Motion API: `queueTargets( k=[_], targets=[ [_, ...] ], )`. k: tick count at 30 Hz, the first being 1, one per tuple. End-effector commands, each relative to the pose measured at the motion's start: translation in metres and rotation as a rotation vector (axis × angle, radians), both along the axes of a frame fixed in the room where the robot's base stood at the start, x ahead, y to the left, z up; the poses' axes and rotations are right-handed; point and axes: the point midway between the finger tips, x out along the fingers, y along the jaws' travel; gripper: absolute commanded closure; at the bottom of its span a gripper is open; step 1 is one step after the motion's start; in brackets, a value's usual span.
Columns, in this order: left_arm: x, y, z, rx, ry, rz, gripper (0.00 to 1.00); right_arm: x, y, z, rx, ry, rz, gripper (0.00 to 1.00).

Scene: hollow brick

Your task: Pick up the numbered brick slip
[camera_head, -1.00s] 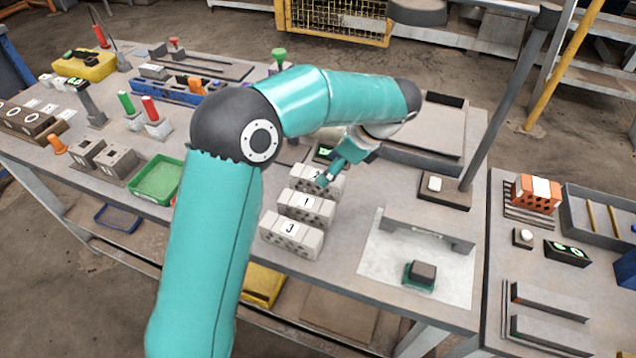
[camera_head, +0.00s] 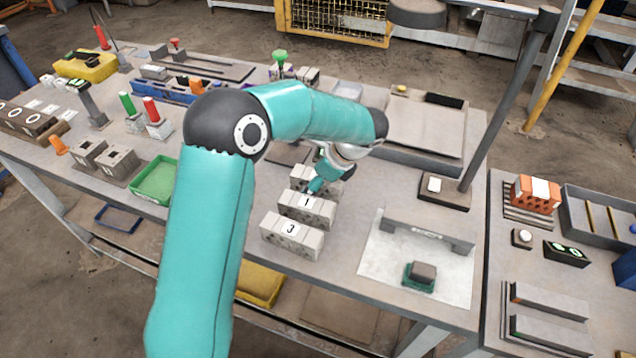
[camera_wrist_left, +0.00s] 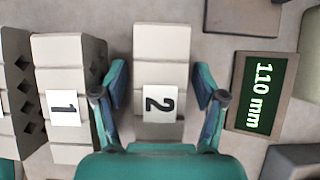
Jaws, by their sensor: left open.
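Three pale grey hollow bricks with white number labels stand in a row on the table. Brick 3 (camera_head: 290,238) is nearest, brick 1 (camera_head: 318,208) is in the middle, and brick 2 (camera_head: 301,184) is behind, partly hidden by my left gripper (camera_head: 318,184). In the left wrist view, brick 2 (camera_wrist_left: 162,45) lies between the open fingers of my left gripper (camera_wrist_left: 160,85), with a gap on each side. Brick 1 (camera_wrist_left: 68,75) is just left of the left finger. Brick 3 (camera_wrist_left: 18,75) is cut by the left edge. My right gripper is not seen.
A display reading 110 mm (camera_wrist_left: 257,92) stands close to the right finger. A green tray (camera_head: 156,182) lies left of my arm. A grey bridge-like frame (camera_head: 428,228) and a small dark block (camera_head: 421,272) on a light sheet are to the right.

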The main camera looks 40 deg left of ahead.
Motion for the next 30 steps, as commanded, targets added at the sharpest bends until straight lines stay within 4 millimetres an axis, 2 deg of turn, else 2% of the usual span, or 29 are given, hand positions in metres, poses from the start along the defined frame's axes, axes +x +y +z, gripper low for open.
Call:
queueTargets(
  k=[23, 30],
  targets=[
    [0.0004, -0.0006, -0.0047, 0.000, 0.000, -0.001, 0.29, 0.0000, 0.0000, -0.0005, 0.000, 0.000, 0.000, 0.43],
    [0.0009, -0.0019, -0.0050, 0.000, 0.000, -0.002, 0.67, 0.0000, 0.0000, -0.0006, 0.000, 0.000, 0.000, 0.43]
  ],
)
